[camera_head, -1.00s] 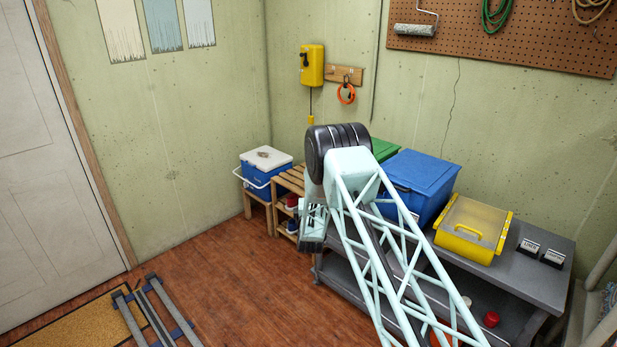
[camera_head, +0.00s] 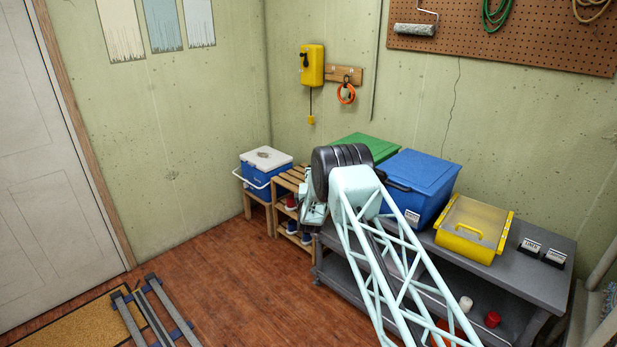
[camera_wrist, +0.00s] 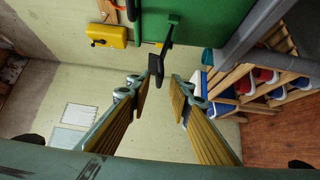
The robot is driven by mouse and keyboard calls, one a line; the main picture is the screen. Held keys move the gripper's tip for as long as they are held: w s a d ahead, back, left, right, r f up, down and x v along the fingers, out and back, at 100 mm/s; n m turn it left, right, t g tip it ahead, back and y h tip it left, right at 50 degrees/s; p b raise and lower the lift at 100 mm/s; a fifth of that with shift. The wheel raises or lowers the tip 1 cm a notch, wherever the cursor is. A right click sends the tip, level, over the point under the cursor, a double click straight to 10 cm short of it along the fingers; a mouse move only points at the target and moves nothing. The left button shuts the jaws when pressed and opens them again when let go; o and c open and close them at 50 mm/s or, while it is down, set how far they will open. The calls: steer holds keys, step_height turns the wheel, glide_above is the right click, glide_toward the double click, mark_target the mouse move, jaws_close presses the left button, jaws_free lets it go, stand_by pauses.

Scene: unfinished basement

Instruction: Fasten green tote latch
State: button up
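The green tote (camera_head: 372,145) stands at the back left end of the grey bench, partly hidden behind my wrist in the head view. In the wrist view its green body (camera_wrist: 205,30) fills the top middle. A dark latch (camera_wrist: 157,62) sticks out from the tote, its flap swung away from the green wall. My gripper (camera_wrist: 161,80) is open and empty, its two fingers on either side of the latch's line, with the flap near the fingertips. I cannot tell whether either finger touches it. In the head view my gripper (camera_head: 313,203) is largely hidden by my wrist.
A blue tote (camera_head: 422,178) stands right of the green one, then a yellow case (camera_head: 473,228) on the grey bench (camera_head: 535,275). A wooden shelf (camera_head: 292,180) with shoes and a cooler (camera_head: 266,170) are left.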

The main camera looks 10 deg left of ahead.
steer(key=shift+w+a, duration=0.1)
steer(key=shift+w, duration=0.55)
steer(key=shift+c, duration=0.7)
jaws_close()
